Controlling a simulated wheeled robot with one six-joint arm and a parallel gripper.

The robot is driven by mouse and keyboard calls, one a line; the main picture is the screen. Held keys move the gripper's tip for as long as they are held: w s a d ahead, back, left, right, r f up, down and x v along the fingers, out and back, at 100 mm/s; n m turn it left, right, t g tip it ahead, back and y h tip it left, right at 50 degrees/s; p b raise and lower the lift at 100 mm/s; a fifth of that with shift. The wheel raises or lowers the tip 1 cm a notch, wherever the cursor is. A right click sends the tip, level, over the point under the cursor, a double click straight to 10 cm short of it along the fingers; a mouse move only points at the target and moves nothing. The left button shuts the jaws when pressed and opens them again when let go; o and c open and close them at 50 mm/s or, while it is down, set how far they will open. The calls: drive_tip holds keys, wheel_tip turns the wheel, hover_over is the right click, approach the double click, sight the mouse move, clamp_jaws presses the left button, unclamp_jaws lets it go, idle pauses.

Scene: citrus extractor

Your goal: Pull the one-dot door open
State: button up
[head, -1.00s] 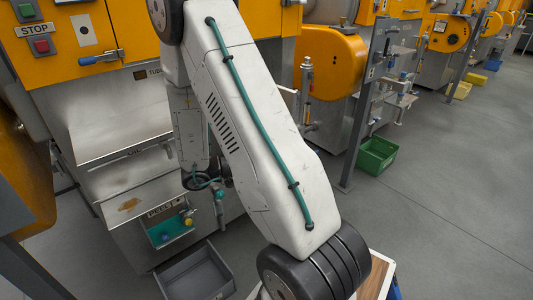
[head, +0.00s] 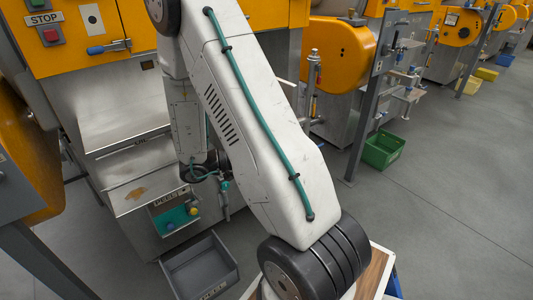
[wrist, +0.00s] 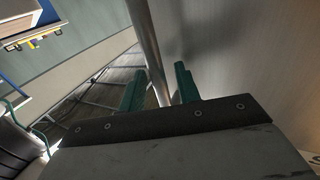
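In the head view, an orange front door panel at upper left bears a small pale plate (head: 91,18). I cannot make out its dot clearly, so I cannot tell whether this is the one-dot door. A blue-gripped lever (head: 108,47) sits below the plate. In the wrist view, my gripper (wrist: 160,87) has two green fingers standing apart. A round metal bar (wrist: 146,40) runs down into the gap between them; contact with either finger does not show. A large pale panel (wrist: 245,50) fills the right side.
A steel machine body with a PEEL chute (head: 176,214) stands at left, a grey bin (head: 200,270) on the floor before it. A green crate (head: 382,149) lies beside a grey post (head: 370,100). The floor at right is open.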

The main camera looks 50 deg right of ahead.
drive_tip(key=v, duration=0.7)
drive_tip(key=shift+w+a, duration=0.3)
